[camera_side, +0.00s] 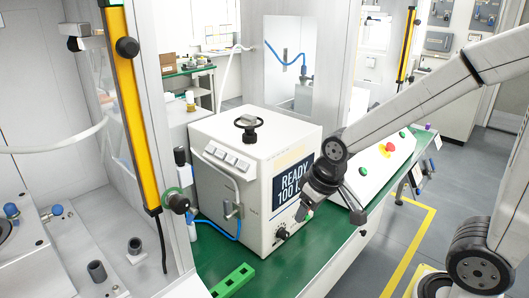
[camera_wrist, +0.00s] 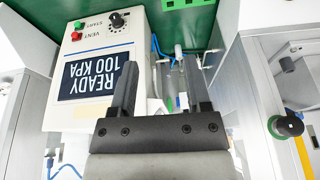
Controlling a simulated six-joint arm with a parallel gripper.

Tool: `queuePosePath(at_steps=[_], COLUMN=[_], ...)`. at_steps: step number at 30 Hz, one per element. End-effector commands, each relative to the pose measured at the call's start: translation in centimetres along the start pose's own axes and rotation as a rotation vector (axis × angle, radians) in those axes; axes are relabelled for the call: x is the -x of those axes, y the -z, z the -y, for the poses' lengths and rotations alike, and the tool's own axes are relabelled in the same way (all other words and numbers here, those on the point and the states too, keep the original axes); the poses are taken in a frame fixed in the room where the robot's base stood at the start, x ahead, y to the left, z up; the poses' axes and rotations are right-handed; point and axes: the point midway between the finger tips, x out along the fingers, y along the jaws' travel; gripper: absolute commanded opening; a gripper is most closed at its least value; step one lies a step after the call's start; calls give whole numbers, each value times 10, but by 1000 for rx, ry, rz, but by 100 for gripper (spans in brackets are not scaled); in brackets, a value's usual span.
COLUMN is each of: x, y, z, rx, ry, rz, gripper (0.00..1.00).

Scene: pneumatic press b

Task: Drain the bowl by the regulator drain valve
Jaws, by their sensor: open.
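My gripper (camera_side: 304,208) is in front of the right face of the white press box, partly covering its display (camera_side: 292,186). In the wrist view my gripper (camera_wrist: 159,60) is open, its two dark fingers apart with nothing held between them. A small metal fitting with a lever-like part (camera_side: 232,210) sits on the box's left face, by a blue tube. In the wrist view a grey fitting (camera_wrist: 179,53) with blue tubing shows beyond the fingers, clear of them. I cannot tell which part is the regulator drain valve, and I cannot make out the bowl or its liquid.
The box (camera_side: 214,150) carries a black top handwheel (camera_side: 248,124) and a front dial (camera_side: 281,234). A black knob with a green ring (camera_side: 178,203) is on the left post. A green slotted block (camera_side: 233,281) lies on the green table (camera_side: 320,262). A sloped button panel (camera_side: 385,155) stands behind my arm.

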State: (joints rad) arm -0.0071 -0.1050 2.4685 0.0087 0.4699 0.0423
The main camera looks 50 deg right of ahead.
Motion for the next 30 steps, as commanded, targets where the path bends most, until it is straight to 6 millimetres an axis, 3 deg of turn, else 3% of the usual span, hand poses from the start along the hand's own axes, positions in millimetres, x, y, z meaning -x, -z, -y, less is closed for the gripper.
queuePosePath(at_steps=[11, 21, 30], x=[-19, -50, -75], y=[65, 172, 250], z=[10, 30, 48], rx=[-104, -295, -466], ry=[30, 129, 269], rz=[-182, -505, -798], gripper=[62, 62, 62])
